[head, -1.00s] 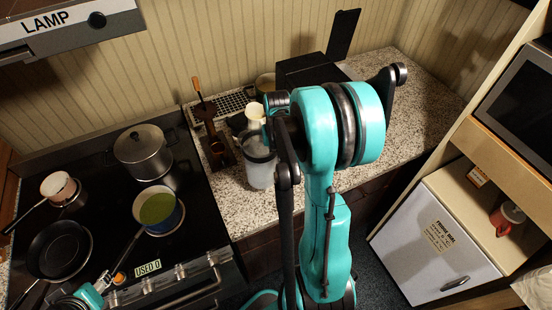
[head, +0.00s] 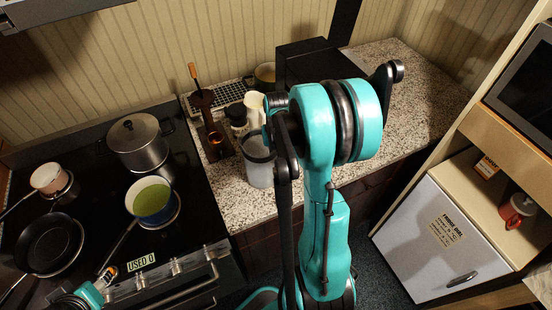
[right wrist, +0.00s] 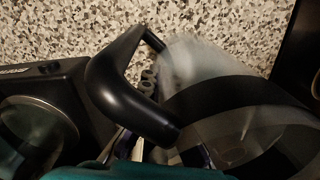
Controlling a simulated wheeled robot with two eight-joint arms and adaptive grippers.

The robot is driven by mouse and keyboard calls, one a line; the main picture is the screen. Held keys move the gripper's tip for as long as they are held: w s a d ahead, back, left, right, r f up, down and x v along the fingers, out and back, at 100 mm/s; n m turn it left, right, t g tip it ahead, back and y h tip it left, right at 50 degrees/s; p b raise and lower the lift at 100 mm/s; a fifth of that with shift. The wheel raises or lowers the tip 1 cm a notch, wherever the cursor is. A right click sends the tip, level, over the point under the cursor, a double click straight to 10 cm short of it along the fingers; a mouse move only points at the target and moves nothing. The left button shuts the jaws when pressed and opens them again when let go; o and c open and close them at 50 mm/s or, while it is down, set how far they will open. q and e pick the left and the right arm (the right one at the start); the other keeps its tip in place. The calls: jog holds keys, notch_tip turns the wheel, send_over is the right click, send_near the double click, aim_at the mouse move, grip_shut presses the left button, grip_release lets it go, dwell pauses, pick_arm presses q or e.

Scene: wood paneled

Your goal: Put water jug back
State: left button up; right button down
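A translucent water jug (head: 258,165) with a dark rim is at the counter's front, just left of my right arm. I cannot tell whether it rests on the counter. In the right wrist view the jug (right wrist: 195,65) is close, with its black curved handle (right wrist: 112,88) facing the camera. My right gripper is hidden behind the arm in the head view. In the wrist view, small dark and purplish parts show beside the handle, but its fingers are not clear. My left arm's end (head: 85,297) shows at the lower left edge; its fingers are not clear.
A dark wooden stand (head: 212,135) is left of the jug, with a white container (head: 255,105) behind it. The stove on the left holds a steel pot (head: 138,142), a blue saucepan (head: 152,200) and other pans. The counter at right is clear. A small fridge (head: 440,240) stands right.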

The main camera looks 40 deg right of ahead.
jog(key=c, duration=2.2)
grip_release()
jog(key=shift+f+b, duration=0.3)
jog(key=shift+b, duration=0.05)
jog(key=o, duration=0.6)
jog(key=shift+c, duration=0.2)
jog(key=shift+o, duration=0.3)
jog(key=shift+o, duration=1.3)
notch_tip(320, 180, up, 12)
jog(key=shift+s, duration=0.1)
